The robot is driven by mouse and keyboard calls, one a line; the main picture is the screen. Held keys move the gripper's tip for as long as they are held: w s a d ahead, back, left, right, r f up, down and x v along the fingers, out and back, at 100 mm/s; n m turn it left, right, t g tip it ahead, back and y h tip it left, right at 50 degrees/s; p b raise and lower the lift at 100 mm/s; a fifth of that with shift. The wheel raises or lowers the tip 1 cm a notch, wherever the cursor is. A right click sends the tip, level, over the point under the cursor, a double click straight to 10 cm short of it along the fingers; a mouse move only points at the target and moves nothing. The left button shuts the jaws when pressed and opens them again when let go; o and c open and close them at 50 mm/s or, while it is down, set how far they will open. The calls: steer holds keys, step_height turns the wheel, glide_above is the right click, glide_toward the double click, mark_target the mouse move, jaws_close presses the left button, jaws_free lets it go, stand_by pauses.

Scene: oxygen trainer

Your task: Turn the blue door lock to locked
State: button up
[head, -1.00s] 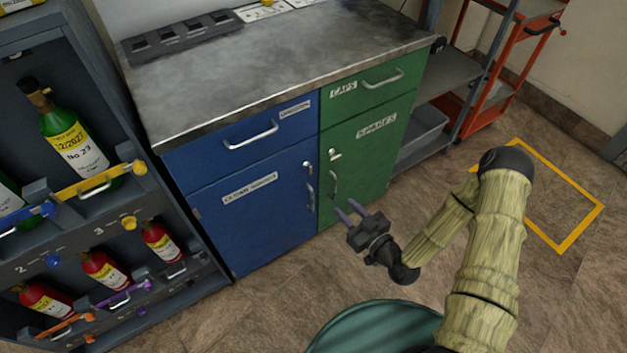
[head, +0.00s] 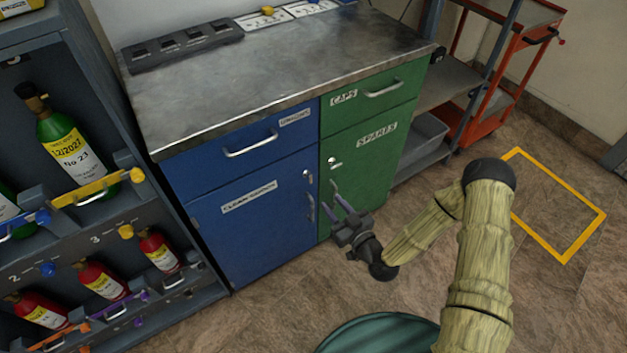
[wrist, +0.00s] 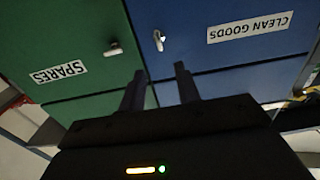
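The blue door (head: 258,225) is the shut lower front of the cabinet, labelled CLEAN GOODS. Its small pale lock (head: 307,174) sits near the upper right edge, above the door's handle. In the wrist view the lock (wrist: 158,40) shows upside down, with its short lever roughly upright in the picture. My gripper (head: 334,205) is open and empty in front of the cabinet, below the lock and apart from it. In the wrist view the two gripper fingers (wrist: 160,70) are spread and point toward the lock.
A green door (head: 365,165) labelled SPARES stands to the right with its own lock (head: 334,161), its lever roughly level in the wrist view. A bottle rack (head: 180,205) is at the left. A grey shelf and red trolley (head: 490,110) are at the right.

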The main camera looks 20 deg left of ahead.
mark_target(311, 178)
steer(key=b+x, duration=0.1)
steer(key=x, duration=1)
steer(key=shift+w+a, duration=0.1)
jaws_close()
